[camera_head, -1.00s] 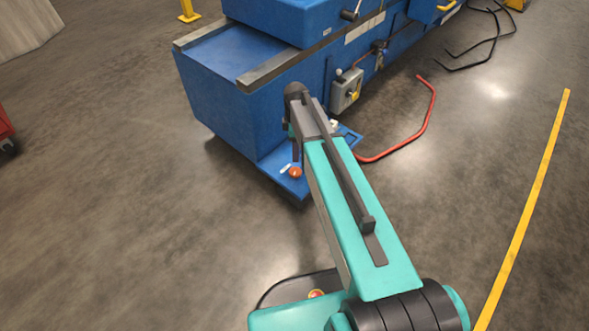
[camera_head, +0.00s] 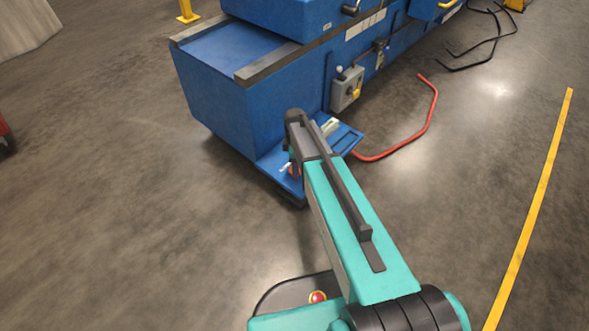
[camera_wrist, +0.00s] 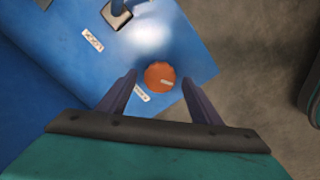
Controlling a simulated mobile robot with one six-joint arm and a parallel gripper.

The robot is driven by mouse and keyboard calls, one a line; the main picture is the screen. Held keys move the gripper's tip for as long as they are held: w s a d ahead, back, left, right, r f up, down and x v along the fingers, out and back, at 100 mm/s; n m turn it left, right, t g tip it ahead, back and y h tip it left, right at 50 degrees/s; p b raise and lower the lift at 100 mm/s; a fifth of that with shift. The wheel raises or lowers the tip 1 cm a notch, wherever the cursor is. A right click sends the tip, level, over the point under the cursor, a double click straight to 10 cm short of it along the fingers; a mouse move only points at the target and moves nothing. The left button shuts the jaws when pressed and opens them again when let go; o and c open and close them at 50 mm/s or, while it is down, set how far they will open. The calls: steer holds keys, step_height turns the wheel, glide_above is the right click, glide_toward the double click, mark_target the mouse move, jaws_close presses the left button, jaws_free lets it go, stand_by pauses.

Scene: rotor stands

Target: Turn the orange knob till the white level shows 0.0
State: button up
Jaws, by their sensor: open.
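The orange knob (camera_wrist: 160,75) sits near the edge of a blue plate, with a short white mark on its face, in the wrist view. My gripper (camera_wrist: 160,78) is open, with one dark finger to the left of the knob and one to the right. Gaps show between fingers and knob. In the head view the knob (camera_head: 293,170) is mostly hidden behind the end of my arm. A pale object (camera_head: 329,127) lies on the plate beside my arm; I cannot tell if it is the white level, and no reading is legible.
The blue plate (camera_wrist: 185,45) carries small white labels (camera_wrist: 93,39) and a dark square fitting (camera_wrist: 116,14). A large blue machine (camera_head: 215,95) stands behind it, with a grey switch box (camera_head: 347,88). A red hose (camera_head: 430,115) lies right. Open floor is left.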

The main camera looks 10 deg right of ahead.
steer(key=shift+f, duration=0.4)
steer(key=c, duration=1)
steer(key=shift+c, duration=0.2)
